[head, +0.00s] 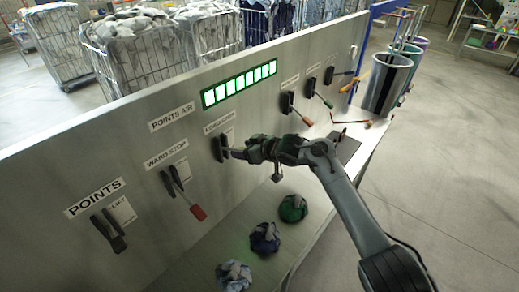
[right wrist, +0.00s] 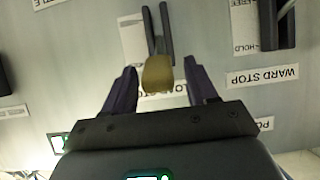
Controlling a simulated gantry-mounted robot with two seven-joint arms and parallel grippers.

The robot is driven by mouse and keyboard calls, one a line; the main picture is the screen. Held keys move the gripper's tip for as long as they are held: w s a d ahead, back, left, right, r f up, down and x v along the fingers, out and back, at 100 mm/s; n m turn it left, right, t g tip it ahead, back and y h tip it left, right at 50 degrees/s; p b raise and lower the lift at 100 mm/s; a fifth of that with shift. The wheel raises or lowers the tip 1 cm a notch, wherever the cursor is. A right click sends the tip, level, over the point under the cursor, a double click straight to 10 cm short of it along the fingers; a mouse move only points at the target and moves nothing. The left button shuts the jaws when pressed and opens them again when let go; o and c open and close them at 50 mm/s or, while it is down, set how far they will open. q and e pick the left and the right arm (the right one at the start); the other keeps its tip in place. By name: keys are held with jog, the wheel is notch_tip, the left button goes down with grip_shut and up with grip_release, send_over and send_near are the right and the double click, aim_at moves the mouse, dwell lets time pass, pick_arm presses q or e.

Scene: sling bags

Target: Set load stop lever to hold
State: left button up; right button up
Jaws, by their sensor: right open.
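The load stop lever (head: 218,148) is on the grey upright panel, under a partly readable label (head: 219,123). In the right wrist view its tan handle (right wrist: 157,76) stands between my fingers, with dark side plates (right wrist: 163,30) beyond it. My right gripper (head: 238,152) is at this lever in the head view. In the right wrist view the gripper (right wrist: 161,70) is open, one finger on each side of the handle, with gaps visible. The gripper hides the handle in the head view. My left gripper is not in view.
The ward stop lever (head: 183,193) with a red handle is left of it, and the points lever (head: 109,233) farther left. More levers (head: 298,108) are to the right. Bundled bags (head: 265,238) lie on the shelf below. A lit green-framed display (head: 240,84) is above.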

jog(key=b+v, duration=0.2)
jog(key=v, duration=0.8)
jog(key=shift+f, duration=0.1)
dwell(0.3)
